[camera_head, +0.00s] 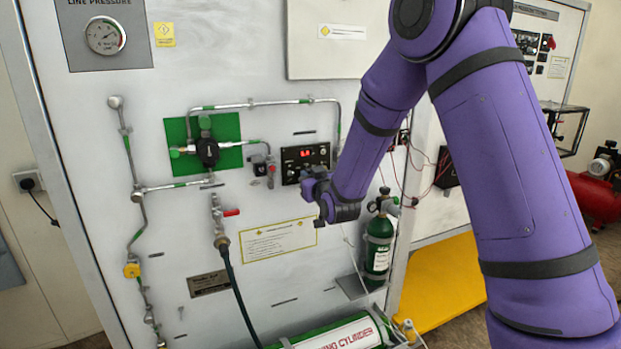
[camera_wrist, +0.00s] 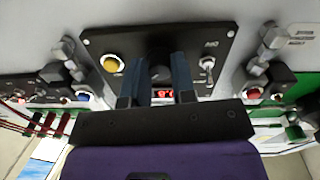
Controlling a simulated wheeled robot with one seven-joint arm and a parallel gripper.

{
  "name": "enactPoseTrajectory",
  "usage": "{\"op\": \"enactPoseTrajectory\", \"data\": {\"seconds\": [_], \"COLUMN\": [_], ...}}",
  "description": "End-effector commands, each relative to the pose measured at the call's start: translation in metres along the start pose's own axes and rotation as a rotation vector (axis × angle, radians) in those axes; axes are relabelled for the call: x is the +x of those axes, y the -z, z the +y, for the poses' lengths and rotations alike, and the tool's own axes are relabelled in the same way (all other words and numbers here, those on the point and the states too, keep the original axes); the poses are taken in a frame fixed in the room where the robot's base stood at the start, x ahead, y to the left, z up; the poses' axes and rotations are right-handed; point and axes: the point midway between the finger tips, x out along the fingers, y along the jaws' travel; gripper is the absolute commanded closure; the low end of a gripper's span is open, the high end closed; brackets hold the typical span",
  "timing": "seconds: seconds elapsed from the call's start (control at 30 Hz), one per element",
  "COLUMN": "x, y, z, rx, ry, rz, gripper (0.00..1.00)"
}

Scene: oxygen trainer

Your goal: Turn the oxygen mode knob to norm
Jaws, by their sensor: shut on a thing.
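The black control panel (camera_head: 305,157) with a red digital display is on the white trainer board in the head view. In the wrist view the panel (camera_wrist: 110,45) fills the upper middle and looks upside down. A dark round knob (camera_wrist: 160,73) on it sits between the two fingers of my gripper (camera_wrist: 157,67), which is shut on it. In the head view my gripper (camera_head: 312,186) is at the lower part of the panel, and the knob is hidden. The knob's pointer and the mode labels cannot be read.
On the panel are a yellow button (camera_wrist: 112,64) and a toggle switch (camera_wrist: 208,65), one on each side of my fingers. A red-handled valve (camera_head: 231,212), pipes and a green oxygen cylinder (camera_head: 378,245) are nearby. Thin red wires (camera_head: 420,165) hang at the right.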

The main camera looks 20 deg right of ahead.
Motion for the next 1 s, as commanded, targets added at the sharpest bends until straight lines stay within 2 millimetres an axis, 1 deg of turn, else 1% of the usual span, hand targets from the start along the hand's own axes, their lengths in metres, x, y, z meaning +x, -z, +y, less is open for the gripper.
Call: {"op": "enactPoseTrajectory", "data": {"seconds": [0.27, 1.0], "x": [-0.0002, -0.0002], "y": [-0.0004, -0.001], "z": [-0.0006, -0.0001], "rx": [-0.209, -0.913], "ry": [0.001, 0.001], "rz": [0.006, 0.03], "gripper": [0.99, 0.99]}}
